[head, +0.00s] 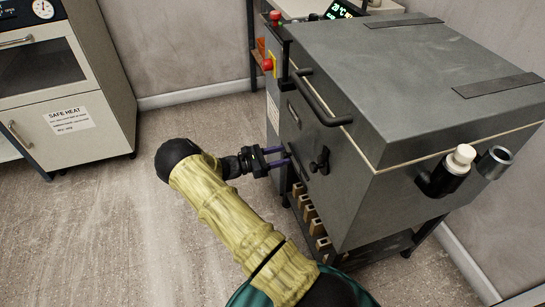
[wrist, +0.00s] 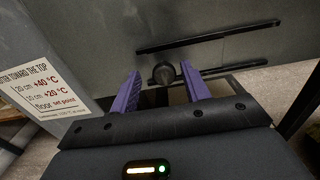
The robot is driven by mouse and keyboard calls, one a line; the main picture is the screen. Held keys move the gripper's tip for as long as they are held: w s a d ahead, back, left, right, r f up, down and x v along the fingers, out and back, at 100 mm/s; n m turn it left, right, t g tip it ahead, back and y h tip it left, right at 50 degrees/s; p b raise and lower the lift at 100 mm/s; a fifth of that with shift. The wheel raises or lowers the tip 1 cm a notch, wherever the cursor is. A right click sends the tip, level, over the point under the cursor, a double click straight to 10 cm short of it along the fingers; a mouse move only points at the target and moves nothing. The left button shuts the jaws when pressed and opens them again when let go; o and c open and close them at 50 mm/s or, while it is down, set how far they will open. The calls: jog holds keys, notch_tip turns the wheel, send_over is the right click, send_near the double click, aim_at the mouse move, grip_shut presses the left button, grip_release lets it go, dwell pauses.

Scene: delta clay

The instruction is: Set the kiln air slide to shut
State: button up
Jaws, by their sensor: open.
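The kiln (head: 385,85) is a large grey box on a stand at the right of the head view. In the wrist view, the air slide's round dark knob (wrist: 163,73) stands at the left end of two dark parallel rails (wrist: 235,36) on the grey kiln face. My gripper (head: 284,157) is at the kiln's front face, low on its left part. Its purple fingers are open, one on each side of the knob in the wrist view (wrist: 163,88). I cannot tell whether they touch it. In the head view the slide is not clear behind my gripper.
A black handle (head: 320,100) and a black latch knob (head: 320,162) stick out from the kiln front. Several small blocks (head: 308,212) sit below the kiln. A printed sign (wrist: 45,88) is left of the slide. A cabinet (head: 65,90) stands far left, with open floor between.

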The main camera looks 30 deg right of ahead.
jog(key=w+a+p, duration=0.2)
jog(key=a+p, duration=0.1)
jog(key=a, duration=1.4)
jog(key=shift+w, duration=0.4)
jog(key=s+a+r+m+t+y+p, duration=0.15)
jog(key=s+r+m+t+y, duration=0.35)
jog(key=s+r+m+y, duration=1.55)
notch_tip(320, 180, up, 37)
jog(key=s+n+h+p, duration=0.2)
jog(key=n+p, duration=0.2)
jog(key=p, duration=3.4)
jog(key=shift+s+h, duration=0.15)
jog(key=shift+h, duration=0.2)
jog(key=shift+a, duration=0.1)
